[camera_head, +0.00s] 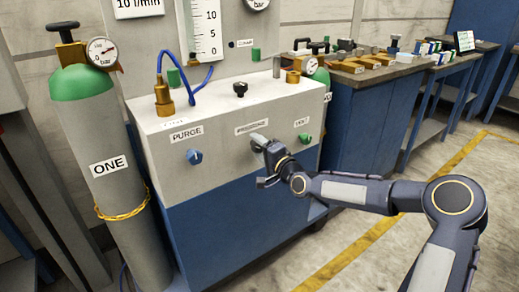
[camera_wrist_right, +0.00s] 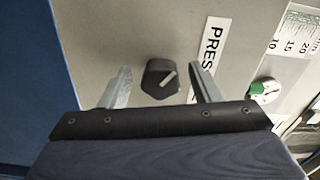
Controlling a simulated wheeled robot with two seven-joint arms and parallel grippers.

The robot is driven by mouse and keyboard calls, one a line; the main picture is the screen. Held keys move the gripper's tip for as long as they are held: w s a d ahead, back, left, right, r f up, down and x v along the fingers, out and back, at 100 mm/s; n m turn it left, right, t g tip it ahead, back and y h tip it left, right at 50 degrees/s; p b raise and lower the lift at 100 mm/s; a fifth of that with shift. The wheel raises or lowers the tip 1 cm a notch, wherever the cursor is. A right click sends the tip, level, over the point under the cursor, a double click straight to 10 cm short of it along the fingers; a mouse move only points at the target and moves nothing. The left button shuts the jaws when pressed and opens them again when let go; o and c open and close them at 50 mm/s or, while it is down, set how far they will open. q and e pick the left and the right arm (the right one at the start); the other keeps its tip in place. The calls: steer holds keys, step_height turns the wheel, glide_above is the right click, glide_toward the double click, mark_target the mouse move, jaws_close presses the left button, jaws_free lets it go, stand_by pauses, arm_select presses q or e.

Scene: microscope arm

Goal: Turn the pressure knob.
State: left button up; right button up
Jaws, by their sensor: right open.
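The pressure knob (camera_wrist_right: 160,77) is black with a pale pointer line and sits on the grey front panel in the right wrist view. A white label starting "PRES" (camera_wrist_right: 207,55) is beside it. My right gripper (camera_wrist_right: 160,70) is open, with one finger on each side of the knob and visible gaps between. In the head view my right gripper (camera_head: 258,143) is at the panel just below the middle label (camera_head: 252,127), and the knob is hidden behind it. My left gripper is not in view.
The blue purge knob (camera_head: 195,156) is on the panel to the left, and the green vent knob (camera_head: 304,138) to the right. A gas cylinder marked ONE (camera_head: 112,150) stands left of the cabinet (camera_head: 230,230). A workbench (camera_head: 375,120) stands behind right.

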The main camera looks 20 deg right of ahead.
steer(key=p+v, duration=0.1)
steer(key=v, duration=0.7)
